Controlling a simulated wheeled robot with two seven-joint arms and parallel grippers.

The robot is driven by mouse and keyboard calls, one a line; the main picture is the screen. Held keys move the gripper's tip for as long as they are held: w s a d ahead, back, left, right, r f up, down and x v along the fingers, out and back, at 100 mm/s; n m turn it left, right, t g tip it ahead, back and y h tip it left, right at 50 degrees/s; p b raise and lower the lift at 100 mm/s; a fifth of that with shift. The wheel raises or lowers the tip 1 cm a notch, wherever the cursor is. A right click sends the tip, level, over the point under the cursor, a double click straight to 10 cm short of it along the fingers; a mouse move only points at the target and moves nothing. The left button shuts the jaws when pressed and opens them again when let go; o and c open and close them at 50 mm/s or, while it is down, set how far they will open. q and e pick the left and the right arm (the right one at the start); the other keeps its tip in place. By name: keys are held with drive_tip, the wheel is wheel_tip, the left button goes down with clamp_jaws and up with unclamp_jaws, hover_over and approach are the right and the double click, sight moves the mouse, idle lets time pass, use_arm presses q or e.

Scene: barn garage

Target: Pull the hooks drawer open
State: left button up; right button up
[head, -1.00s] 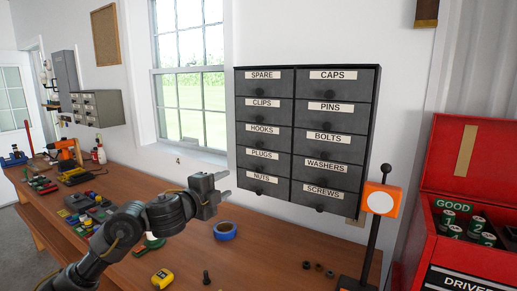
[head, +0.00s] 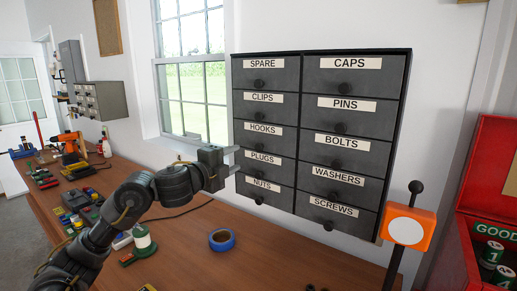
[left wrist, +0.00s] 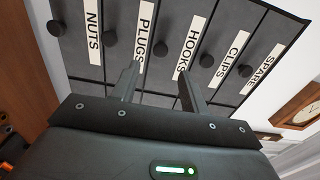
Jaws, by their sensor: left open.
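The hooks drawer (head: 285,136) is in the left column of a dark grey drawer cabinet on the wall, third from the top. Its face looks flush with its neighbours. Its round black knob (head: 257,146) sits below the HOOKS label and also shows in the left wrist view (left wrist: 160,50). My left gripper (head: 237,160) is open and empty, just left of the cabinet in the head view. In the left wrist view its fingertips (left wrist: 159,70) point at the cabinet, with the hooks knob between their lines and a little beyond them. My right gripper is out of view.
The plugs knob (left wrist: 109,38) and clips knob (left wrist: 206,60) lie either side. Below are a wooden workbench (head: 190,260) and blue tape roll (head: 222,240). An orange box on a post (head: 408,228) and a red chest (head: 490,175) stand right.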

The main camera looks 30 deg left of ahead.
sight(257, 148)
use_arm(q)
drive_tip(key=w+p, duration=0.1)
drive_tip(key=w, duration=0.2)
drive_tip(key=w+d, duration=0.1)
drive_tip(key=w, duration=0.2)
drive_tip(key=w+d+p, duration=0.1)
drive_tip(key=w, duration=0.2)
drive_tip(key=shift+w+r+p, duration=0.25)
drive_tip(key=shift+p, duration=0.05)
drive_tip(key=shift+w+d+f, duration=0.1)
drive_tip(key=shift+w+f, duration=0.05)
drive_tip(key=shift+w, duration=0.35)
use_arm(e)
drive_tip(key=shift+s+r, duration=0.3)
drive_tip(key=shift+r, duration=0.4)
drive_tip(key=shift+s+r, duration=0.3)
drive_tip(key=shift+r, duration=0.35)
use_arm(q)
clamp_jaws()
